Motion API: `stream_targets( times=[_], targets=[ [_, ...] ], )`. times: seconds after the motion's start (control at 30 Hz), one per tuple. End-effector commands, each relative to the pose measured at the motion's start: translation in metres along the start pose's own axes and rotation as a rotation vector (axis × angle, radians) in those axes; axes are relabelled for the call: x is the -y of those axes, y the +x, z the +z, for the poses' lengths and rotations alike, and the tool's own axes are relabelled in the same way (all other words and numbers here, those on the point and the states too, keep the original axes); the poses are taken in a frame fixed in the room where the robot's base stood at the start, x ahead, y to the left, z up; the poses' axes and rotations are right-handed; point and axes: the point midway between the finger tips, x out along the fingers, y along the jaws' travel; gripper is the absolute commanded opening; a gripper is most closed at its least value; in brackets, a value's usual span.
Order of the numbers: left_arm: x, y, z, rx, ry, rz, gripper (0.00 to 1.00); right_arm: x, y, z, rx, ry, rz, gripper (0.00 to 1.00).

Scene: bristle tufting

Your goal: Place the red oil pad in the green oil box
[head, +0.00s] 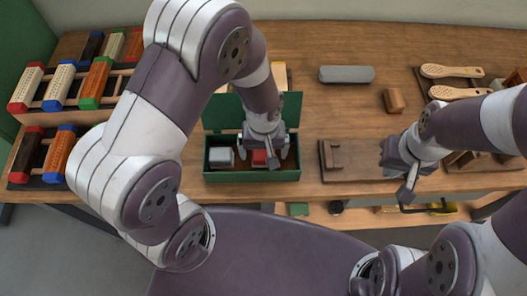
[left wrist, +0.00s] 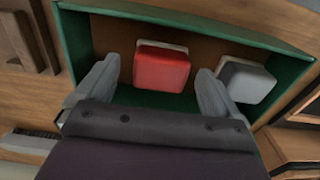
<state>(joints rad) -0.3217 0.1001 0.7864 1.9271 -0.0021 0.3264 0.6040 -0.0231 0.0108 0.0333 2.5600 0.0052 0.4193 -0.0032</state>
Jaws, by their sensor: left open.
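The green oil box (head: 253,176) stands open on the table, its lid raised at the back. It also shows in the left wrist view (left wrist: 85,45). The red oil pad (left wrist: 161,69) lies inside the box; in the head view only part of the red pad (head: 260,158) shows beside my gripper. A grey pad (left wrist: 246,80) lies to its right in the left wrist view, and in the head view this grey pad (head: 221,157) is at the box's left. My left gripper (left wrist: 155,85) is open, its fingers apart on either side of the red pad. My right gripper (head: 406,190) hangs over the table's front edge.
Racks of coloured-end brushes (head: 62,85) stand at the left. A grey cylinder (head: 346,74) and a brown block (head: 394,100) lie behind. A wooden fixture (head: 335,160) is right of the box. Wooden brush handles (head: 450,71) lie at the right.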

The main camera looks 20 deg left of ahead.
Motion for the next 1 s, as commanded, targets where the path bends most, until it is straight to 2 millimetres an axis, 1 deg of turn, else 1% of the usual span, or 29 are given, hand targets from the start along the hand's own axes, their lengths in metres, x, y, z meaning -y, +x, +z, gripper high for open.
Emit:
stream_targets(
  times=[0.03,0.2,0.3,0.4,0.47,0.57,0.6,0.7,0.73,0.8,1.0],
  targets=[
    [-0.001,-0.015,-0.001,-0.005,0.0,0.004,0.95,0.0,-0.003,0.0,0.0,0.0,0.0,0.0],
    [-0.001,-0.061,-0.001,-0.005,0.0,0.004,0.95,0.0,-0.006,-0.001,0.0,0.0,0.0,0.0],
    [0.0,-0.082,0.0,-0.003,0.0,0.002,0.95,0.0,-0.008,-0.001,0.0,0.0,0.0,0.0],
    [0.0,-0.095,0.0,-0.002,0.0,0.001,0.95,0.0,-0.008,-0.001,0.0,0.0,0.0,0.0],
    [0.005,-0.102,-0.001,-0.006,0.012,0.004,0.95,0.0,-0.008,-0.001,0.0,0.0,0.0,0.0],
    [0.036,-0.114,-0.003,-0.038,0.099,0.019,0.95,0.0,-0.008,-0.001,0.0,0.0,0.0,0.0],
    [0.051,-0.118,-0.002,-0.056,0.145,0.023,0.95,0.0,-0.008,-0.001,0.0,0.0,0.0,0.0],
    [0.078,-0.123,0.003,-0.096,0.244,0.023,0.95,0.0,-0.008,-0.001,0.0,0.0,0.0,0.0],
    [0.083,-0.124,0.004,-0.103,0.264,0.022,0.95,0.0,-0.008,-0.001,0.0,0.0,0.0,0.0],
    [0.089,-0.124,0.006,-0.114,0.294,0.02,0.95,0.0,-0.008,-0.001,0.0,0.0,0.0,0.0],
    [0.089,-0.124,0.007,-0.115,0.303,0.02,0.95,0.0,-0.008,-0.001,0.0,0.0,0.0,0.0]
  ],
)
